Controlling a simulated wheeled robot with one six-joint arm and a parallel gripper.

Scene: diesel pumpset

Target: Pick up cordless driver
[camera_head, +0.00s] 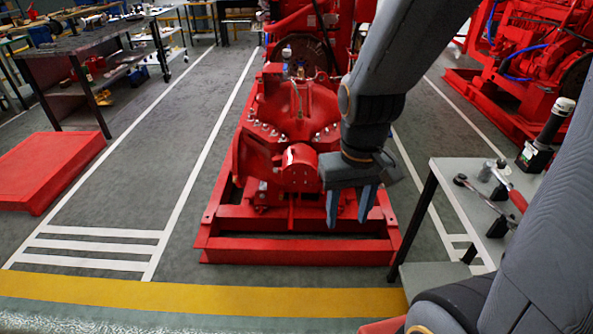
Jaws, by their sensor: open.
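A dark upright tool with a pale cap and a white-and-green patch, which looks like the cordless driver (541,141), stands at the far right end of the small grey table (453,178). My gripper (350,206) hangs from the arm in front of the red pump, to the left of the table. Its two blue fingers point down and are apart, with nothing between them. It is well away from the driver. My arm hides part of the pumpset behind it.
A red-handled tool (513,193) and a wrench-like tool (478,191) lie on the table. The red pump (295,110) on its red base frame (290,250) fills the middle. More red machinery (525,60) stands behind the table.

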